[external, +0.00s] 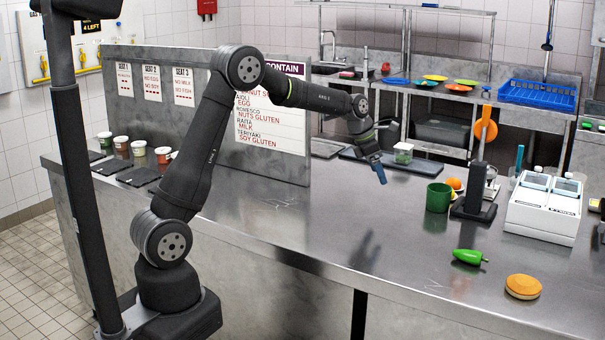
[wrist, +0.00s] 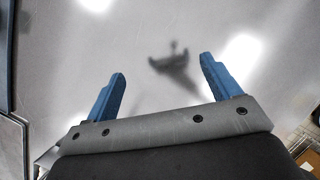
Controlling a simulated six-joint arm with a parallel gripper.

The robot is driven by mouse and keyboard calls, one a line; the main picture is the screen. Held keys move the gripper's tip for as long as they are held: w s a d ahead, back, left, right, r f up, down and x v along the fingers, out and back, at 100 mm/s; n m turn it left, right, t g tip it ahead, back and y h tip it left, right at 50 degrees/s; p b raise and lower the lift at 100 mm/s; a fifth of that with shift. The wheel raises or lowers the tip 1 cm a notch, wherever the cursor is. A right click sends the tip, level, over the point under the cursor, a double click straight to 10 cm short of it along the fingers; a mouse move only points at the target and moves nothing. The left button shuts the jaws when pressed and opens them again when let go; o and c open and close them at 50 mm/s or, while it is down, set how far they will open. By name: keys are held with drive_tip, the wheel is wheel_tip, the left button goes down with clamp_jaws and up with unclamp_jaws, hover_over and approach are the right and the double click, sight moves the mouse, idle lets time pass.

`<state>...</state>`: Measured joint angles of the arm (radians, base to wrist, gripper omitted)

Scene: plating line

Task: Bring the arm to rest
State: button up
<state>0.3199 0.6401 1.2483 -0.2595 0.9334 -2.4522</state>
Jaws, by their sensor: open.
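My gripper (external: 379,172) hangs in the air above the steel counter (external: 335,222), near the middle of the external view. Its blue fingers point down and a little to the right. In the wrist view my gripper (wrist: 162,85) shows two blue fingers spread wide apart with nothing between them. Below the fingers there is only bare counter, with the gripper's dark shadow on it. My arm is raised and bent at the elbow, reaching out over the counter from its base at the lower left.
Right of my gripper stand a green cup (external: 438,197), a black stand (external: 476,200) and a white machine (external: 543,208). A green pepper-shaped item (external: 468,257) and an orange round item (external: 523,287) lie nearer the front. A sign panel (external: 275,150) stands behind my arm. The counter's middle is clear.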

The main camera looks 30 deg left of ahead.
drive_tip(key=d, duration=0.7)
drive_tip(key=shift+s+r+m, duration=0.25)
drive_tip(key=shift+s+m, duration=0.1)
drive_tip(key=shift+m, duration=0.05)
drive_tip(key=shift+o, duration=0.5)
